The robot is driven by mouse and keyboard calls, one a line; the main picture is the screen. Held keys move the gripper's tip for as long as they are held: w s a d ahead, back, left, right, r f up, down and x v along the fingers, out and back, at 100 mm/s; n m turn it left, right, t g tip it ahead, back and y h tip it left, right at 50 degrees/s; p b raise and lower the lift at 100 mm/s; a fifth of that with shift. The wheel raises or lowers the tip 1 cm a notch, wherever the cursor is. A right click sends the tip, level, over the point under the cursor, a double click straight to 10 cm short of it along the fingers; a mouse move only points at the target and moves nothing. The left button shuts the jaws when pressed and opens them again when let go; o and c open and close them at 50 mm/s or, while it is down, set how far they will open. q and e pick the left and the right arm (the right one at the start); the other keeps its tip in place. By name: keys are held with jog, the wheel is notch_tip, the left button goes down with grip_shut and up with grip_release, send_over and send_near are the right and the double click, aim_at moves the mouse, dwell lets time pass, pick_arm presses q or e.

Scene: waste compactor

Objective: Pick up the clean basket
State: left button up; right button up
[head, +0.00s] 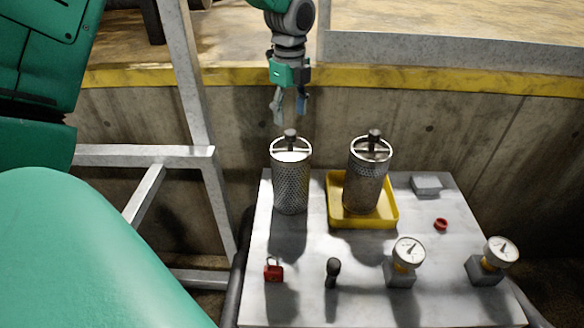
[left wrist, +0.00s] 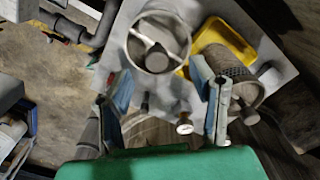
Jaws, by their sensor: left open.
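Two perforated metal baskets with crossbars and dark knobs stand upright on the table. The left basket (head: 290,185) is bright and pale inside and looks like the clean basket; it also shows in the left wrist view (left wrist: 165,22). The right basket (head: 365,185) looks darker and browner and stands in a yellow tray (head: 377,222). It appears at the right in the left wrist view (left wrist: 225,65). My left gripper (head: 290,112) is open and empty, a little above the left basket's knob in the head view. Its fingers (left wrist: 165,85) show apart in the wrist view. My right gripper is not in view.
The light table (head: 310,245) also holds a red padlock (head: 273,270), a black-knobbed lever (head: 332,272), two gauges (head: 408,250) (head: 501,252), a red button (head: 441,224) and a small grey block (head: 426,184). A metal frame (head: 190,155) stands at the left, and a concrete wall behind.

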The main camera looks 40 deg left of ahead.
aim_at(291, 132)
pick_arm(q)
jog(key=shift+s+f, duration=0.2)
jog(key=shift+f, duration=0.3)
jog(key=f, duration=0.3)
jog(key=f+p, duration=0.1)
jog(key=f, duration=0.1)
jog(key=shift+d, duration=0.25)
jog(key=shift+r, duration=0.1)
grip_shut()
